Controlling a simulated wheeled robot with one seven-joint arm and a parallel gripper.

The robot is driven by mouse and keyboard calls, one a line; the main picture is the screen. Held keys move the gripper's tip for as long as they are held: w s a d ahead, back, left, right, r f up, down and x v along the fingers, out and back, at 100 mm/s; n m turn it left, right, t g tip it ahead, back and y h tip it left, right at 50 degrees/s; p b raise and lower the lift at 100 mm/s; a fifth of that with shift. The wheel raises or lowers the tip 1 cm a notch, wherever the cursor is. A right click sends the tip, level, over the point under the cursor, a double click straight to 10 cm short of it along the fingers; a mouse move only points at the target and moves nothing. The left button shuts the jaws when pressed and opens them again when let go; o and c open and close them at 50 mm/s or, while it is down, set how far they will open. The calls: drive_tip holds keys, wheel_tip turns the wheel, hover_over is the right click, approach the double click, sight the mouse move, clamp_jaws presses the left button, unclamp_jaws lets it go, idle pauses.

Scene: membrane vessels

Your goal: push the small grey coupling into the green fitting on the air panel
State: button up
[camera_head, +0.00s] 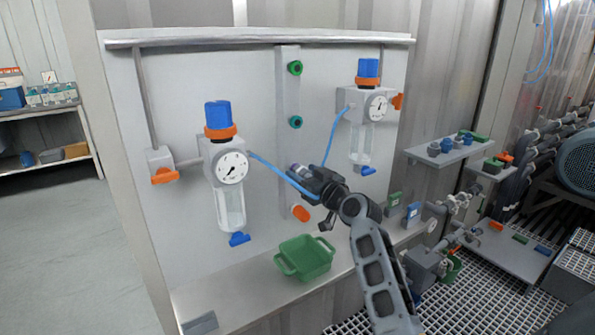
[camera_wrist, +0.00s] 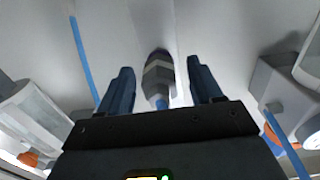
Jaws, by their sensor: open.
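The small grey coupling (camera_wrist: 157,75) shows in the wrist view between my two open fingers, with clear gaps on both sides. It has a lighter band, and a blue hose end shows at its near side. My gripper (camera_wrist: 158,85) is open around it, not closed on it. In the head view my gripper (camera_head: 304,180) is in front of the panel, between the two regulators, and largely hides the coupling. A bright green fitting (camera_head: 295,68) and a darker teal-green fitting (camera_head: 296,122) sit on the panel's vertical strip, above my gripper.
The left regulator (camera_head: 226,165) and right regulator (camera_head: 366,110) flank the strip, with blue hoses running toward my gripper. An orange piece (camera_head: 300,213) is on the panel below. A green bin (camera_head: 304,258) stands on the ledge (camera_head: 245,298). The panel around the fittings is clear.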

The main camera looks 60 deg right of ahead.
drive_tip(key=shift+c, duration=0.3)
clamp_jaws()
idle(0.6)
drive_tip(key=shift+b+v, duration=0.6)
drive_tip(key=shift+v, duration=2.4)
